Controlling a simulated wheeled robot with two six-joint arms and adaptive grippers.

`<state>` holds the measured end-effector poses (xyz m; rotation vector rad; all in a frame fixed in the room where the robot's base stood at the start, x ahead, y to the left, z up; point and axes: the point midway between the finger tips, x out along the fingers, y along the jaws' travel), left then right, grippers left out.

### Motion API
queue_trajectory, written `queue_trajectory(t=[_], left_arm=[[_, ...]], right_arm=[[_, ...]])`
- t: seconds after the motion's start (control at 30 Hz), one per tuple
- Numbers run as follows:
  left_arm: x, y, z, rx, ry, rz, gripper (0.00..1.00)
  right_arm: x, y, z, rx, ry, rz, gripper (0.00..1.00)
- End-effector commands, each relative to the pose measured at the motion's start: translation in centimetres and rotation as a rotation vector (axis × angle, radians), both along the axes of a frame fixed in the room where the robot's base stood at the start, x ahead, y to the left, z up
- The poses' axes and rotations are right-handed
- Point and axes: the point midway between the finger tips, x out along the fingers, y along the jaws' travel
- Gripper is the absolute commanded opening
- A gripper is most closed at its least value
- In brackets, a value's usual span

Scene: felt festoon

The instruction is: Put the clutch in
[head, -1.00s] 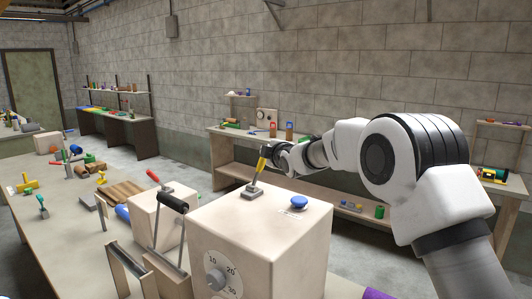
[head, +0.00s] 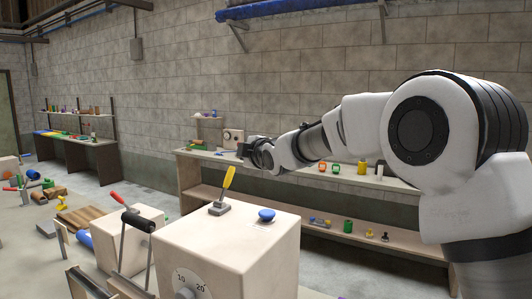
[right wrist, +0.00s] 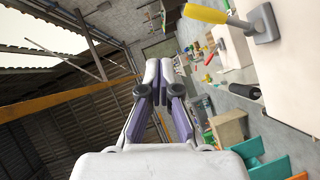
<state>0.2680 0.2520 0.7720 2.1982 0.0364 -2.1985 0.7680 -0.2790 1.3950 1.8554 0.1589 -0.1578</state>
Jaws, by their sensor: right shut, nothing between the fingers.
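A lever with a yellow handle (head: 229,178) rises from a grey base (head: 219,208) on top of a cream box (head: 230,235). The handle leans a little to the right. It also shows at the top of the right wrist view (right wrist: 205,14). I cannot tell from the pictures which control is the clutch. My right gripper (head: 246,150) is above and beyond the yellow handle, apart from it. In the right wrist view its fingers (right wrist: 158,68) are together and empty. My left gripper is not in view.
A blue button (head: 266,215) and a numbered dial (head: 187,284) are on the cream box. A black-handled lever (head: 137,221) and a smaller box with a red-handled lever (head: 118,199) stand to its left. A workbench (head: 330,177) runs along the wall behind.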

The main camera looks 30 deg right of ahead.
Motion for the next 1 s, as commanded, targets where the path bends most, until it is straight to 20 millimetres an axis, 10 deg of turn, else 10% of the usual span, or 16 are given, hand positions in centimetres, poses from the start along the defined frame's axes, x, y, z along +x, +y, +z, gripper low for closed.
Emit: queue_trajectory(t=[0.37, 0.6, 1.0], left_arm=[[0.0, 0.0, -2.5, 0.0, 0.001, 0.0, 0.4], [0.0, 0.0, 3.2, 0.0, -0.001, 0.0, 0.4], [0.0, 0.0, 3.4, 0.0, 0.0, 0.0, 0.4]], right_arm=[[-8.5, -1.3, 4.1, 0.001, -0.001, 0.002, 0.0], [-10.1, -1.5, 5.3, 0.003, 0.002, 0.006, 0.0], [-10.6, -1.7, 4.7, -0.001, 0.0, 0.001, 0.0]])
